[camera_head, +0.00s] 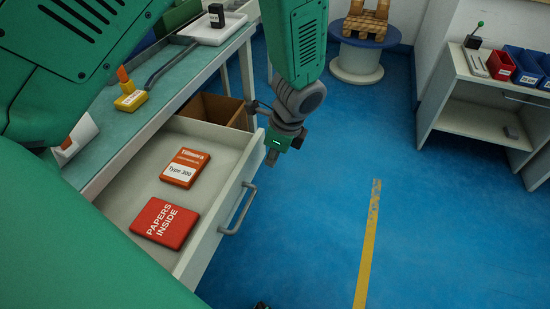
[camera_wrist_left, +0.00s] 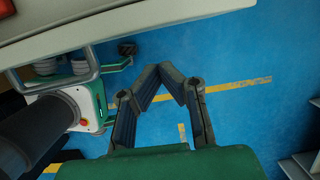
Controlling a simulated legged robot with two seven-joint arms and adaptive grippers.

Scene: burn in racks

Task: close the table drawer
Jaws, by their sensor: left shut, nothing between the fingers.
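The table drawer (camera_head: 218,147) is pulled well out of the green-topped table (camera_head: 112,130). Its grey bar handle (camera_head: 240,210) is on the front panel, facing right. An orange box (camera_head: 185,168) and a red "PAPERS INSIDE" box (camera_head: 165,223) lie in the drawer. My left gripper (camera_head: 272,157) points down by the far end of the drawer front, beyond the handle. I cannot tell whether it touches the panel. In the left wrist view its fingertips (camera_wrist_left: 166,72) meet with nothing between them. A pale panel edge (camera_wrist_left: 110,22) crosses the top left there. My right gripper is not in view.
A brown cardboard box (camera_head: 215,110) stands behind the drawer. A yellow tool (camera_head: 131,100) and a white tray (camera_head: 212,30) are on the table. The blue floor (camera_head: 320,220) right of the drawer is clear. A white bench (camera_head: 480,110) with bins stands at the far right.

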